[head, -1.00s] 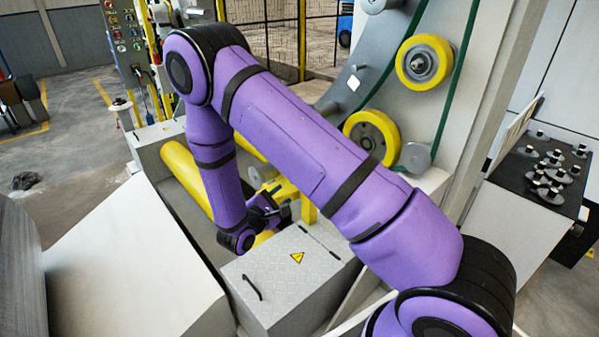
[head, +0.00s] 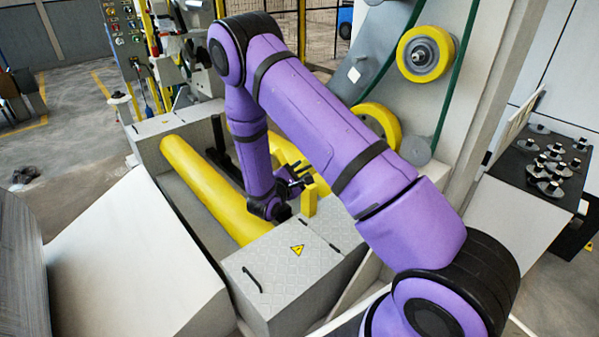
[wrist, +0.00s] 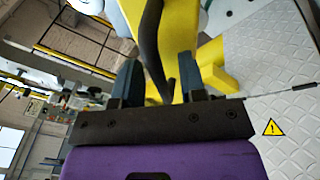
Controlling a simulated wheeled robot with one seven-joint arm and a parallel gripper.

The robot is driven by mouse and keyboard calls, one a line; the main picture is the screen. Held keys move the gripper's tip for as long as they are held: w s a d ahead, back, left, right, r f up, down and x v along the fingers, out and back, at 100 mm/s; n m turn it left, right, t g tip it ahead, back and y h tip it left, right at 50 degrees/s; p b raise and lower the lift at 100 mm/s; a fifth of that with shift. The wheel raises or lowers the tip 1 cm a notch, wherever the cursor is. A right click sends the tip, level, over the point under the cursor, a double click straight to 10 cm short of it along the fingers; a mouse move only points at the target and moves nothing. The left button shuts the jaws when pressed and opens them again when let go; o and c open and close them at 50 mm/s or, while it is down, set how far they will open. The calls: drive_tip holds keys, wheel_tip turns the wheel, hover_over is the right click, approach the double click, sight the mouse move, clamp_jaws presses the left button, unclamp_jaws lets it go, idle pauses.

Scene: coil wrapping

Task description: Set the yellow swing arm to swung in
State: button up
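A yellow part that seems to be the swing arm (wrist: 180,40) fills the top middle of the wrist view, with a dark bent bar (wrist: 152,45) along it. My gripper (wrist: 160,76) is open, its two fingers apart. The bar's lower end shows between the fingers, with gaps on both sides; I cannot tell whether it touches them. In the head view my gripper (head: 299,175) is low behind my purple arm, close to a short yellow upright (head: 310,199). My arm hides much of the swing arm there, so its angle cannot be told.
A long yellow roller (head: 205,190) lies left of my gripper. A grey box with a warning sign (head: 288,265) stands just in front. Yellow wheels (head: 425,54) sit on the grey ring behind. A black table with small parts (head: 548,165) is at right.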

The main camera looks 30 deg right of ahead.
clamp_jaws()
drive_tip(key=shift+r, duration=0.1)
drive_tip(key=w+a+r+n, duration=0.1)
drive_tip(key=w+r, duration=0.3)
drive_tip(key=w, duration=0.4)
drive_tip(key=w+a+r+n+g+y, duration=0.1)
drive_tip(key=w+a+r+n, duration=0.1)
drive_tip(key=w, duration=0.7)
drive_tip(key=w+a+r+n, duration=0.2)
drive_tip(key=w+r+n, duration=0.2)
drive_tip(key=w+r, duration=0.3)
drive_tip(key=shift+w+g, duration=0.3)
drive_tip(key=shift+w, duration=0.65)
drive_tip(key=shift+a+r, duration=0.1)
unclamp_jaws()
drive_tip(key=shift+w+f, duration=0.2)
drive_tip(key=shift+f, duration=0.05)
